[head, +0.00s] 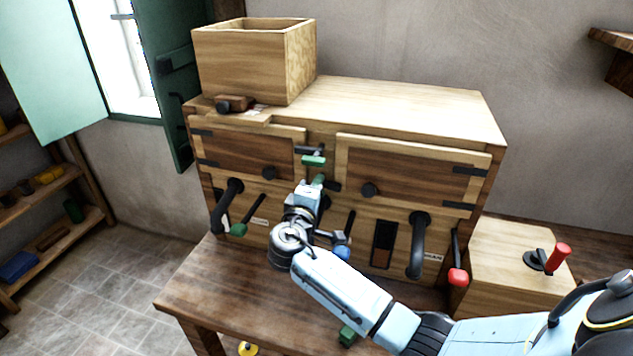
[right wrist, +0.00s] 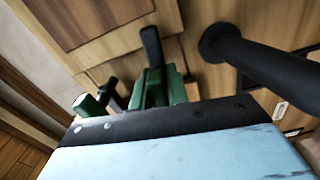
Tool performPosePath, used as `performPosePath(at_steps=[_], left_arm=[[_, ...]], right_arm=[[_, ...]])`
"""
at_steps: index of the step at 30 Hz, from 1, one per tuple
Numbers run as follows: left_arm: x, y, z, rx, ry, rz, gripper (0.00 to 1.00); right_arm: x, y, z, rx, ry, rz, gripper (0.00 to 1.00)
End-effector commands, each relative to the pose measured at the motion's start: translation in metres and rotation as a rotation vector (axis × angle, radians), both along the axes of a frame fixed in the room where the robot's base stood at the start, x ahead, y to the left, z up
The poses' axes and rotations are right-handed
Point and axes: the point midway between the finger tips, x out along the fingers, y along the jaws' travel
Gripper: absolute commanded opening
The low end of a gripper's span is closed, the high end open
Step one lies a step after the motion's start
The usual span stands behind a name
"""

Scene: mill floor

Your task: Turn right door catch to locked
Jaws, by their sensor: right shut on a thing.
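The cabinet (head: 400,112) has a left door (head: 240,152) and a right door (head: 400,172). Between them sit two small catches with black bars and green grips. The upper catch (head: 313,160) is free; a free green-ended catch also shows in the right wrist view (right wrist: 88,105). My right gripper (head: 318,184) is shut on the green grip of the lower catch, beside the right door. That catch's black bar (head: 333,186) points right, at the door's left edge; it shows in the right wrist view (right wrist: 152,45). My jaws partly hide the grip. My left gripper is not in view.
Black curved handles (head: 418,245) stand out below the doors, with a green-tipped lever (head: 240,228) and a red-tipped lever (head: 458,275). An open wooden box (head: 250,60) stands on top. A brown table (head: 235,300) lies below my right arm. A red-handled switch (head: 560,256) is at right.

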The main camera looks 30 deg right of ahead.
Motion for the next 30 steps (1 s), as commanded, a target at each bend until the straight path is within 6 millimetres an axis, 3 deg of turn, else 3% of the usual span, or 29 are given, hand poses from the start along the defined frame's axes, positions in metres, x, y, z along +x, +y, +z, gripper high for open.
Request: performPosePath(at_steps=[9, 26, 27, 30], left_arm=[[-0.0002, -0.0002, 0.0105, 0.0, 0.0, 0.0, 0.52], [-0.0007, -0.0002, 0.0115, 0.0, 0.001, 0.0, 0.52], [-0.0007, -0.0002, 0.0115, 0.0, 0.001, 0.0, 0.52], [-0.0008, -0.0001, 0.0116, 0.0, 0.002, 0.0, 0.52]], right_arm=[[-0.0004, 0.0002, 0.0003, -0.08, 0.095, -0.001, 0.0], [-0.0003, 0.0003, -0.0007, -0.097, 0.115, 0.0, 0.0], [-0.0003, 0.0003, -0.0007, -0.097, 0.115, 0.0, 0.22], [-0.0003, 0.0003, -0.0006, -0.097, 0.115, 0.0, 0.35]])
